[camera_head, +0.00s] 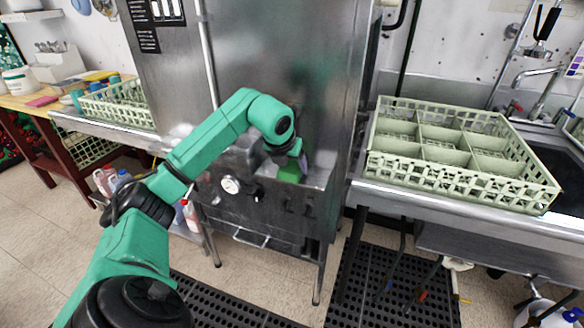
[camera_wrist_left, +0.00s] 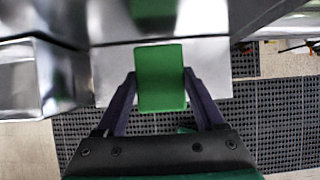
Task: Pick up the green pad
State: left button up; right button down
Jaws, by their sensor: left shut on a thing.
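The green pad (camera_wrist_left: 160,78) is a flat green block between the two fingers of my left gripper (camera_wrist_left: 160,92) in the left wrist view. The fingers are shut on its left and right sides. In the head view the green pad (camera_head: 290,172) shows below my left wrist, in front of the steel dish machine by a ledge on its front. My left gripper (camera_head: 287,160) is mostly hidden there by the wrist. I cannot tell whether the pad touches the ledge. My right gripper is not in view.
The steel dish machine (camera_head: 275,60) stands directly behind the gripper. A pale green dish rack (camera_head: 455,182) sits on the right counter, and another rack (camera_head: 118,112) on the left counter. Bottles (camera_head: 108,180) stand low at left. Black perforated mats (camera_head: 375,280) cover the floor in front.

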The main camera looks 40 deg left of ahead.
aim_at(291, 167)
pick_arm(q)
jog(key=shift+r, duration=0.2)
notch_tip(291, 167, up, 11)
jog(key=p, duration=0.1)
jog(key=s+d+b, duration=0.3)
jog(key=s+b, duration=0.1)
jog(key=s, duration=0.5)
jog(key=s+d+b, duration=0.3)
jog(key=s+b, duration=0.1)
jog(key=s, duration=0.6)
jog(key=shift+d, duration=0.35)
